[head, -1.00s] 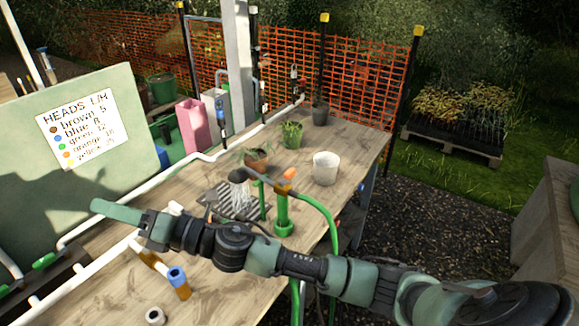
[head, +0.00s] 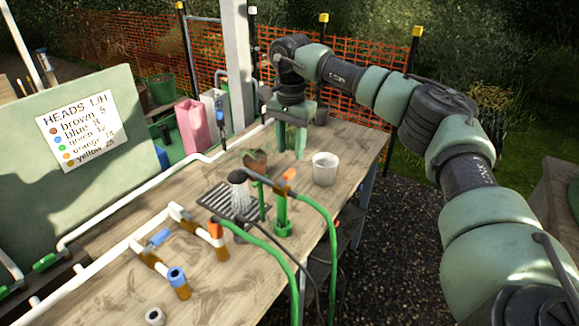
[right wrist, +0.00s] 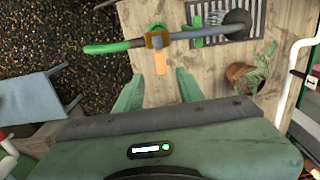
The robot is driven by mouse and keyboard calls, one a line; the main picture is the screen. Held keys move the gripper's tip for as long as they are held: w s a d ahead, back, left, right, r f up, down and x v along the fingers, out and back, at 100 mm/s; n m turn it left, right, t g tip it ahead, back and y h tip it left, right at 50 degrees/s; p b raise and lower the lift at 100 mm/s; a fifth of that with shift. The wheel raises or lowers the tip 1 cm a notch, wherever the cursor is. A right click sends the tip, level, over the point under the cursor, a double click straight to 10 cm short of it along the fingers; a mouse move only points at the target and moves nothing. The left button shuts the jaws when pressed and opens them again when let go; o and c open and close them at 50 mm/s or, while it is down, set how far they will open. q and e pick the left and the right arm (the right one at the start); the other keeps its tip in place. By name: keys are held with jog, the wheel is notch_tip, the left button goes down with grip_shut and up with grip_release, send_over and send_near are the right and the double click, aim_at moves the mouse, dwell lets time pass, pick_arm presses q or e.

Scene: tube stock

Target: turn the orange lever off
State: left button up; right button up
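The orange lever (head: 288,174) sits on top of a green post (head: 283,208) with a green hose. In the right wrist view the orange lever (right wrist: 160,62) sticks out from a brass valve body (right wrist: 157,40), towards my fingers. A grey shower head (head: 238,176) on the same pipe has white water streaks below it, over a dark grate (head: 219,197). My right gripper (head: 291,150) points down over the bench, behind the lever in the head view. In the right wrist view its fingers (right wrist: 158,85) are apart with nothing between them. My left gripper is out of view.
Another orange handle (head: 214,228) and blue-ended fittings (head: 177,275) are on white pipes at the front left. A white pot (head: 325,168) stands right of the gripper, a terracotta pot (head: 255,160) left of it.

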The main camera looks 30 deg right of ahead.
aim_at(289, 171)
notch_tip(289, 171, down, 5)
jog(key=shift+f+p, duration=0.2)
jog(key=shift+p, duration=0.6)
jog(key=shift+a+f, duration=0.1)
jog(key=shift+f, duration=0.6)
grip_shut()
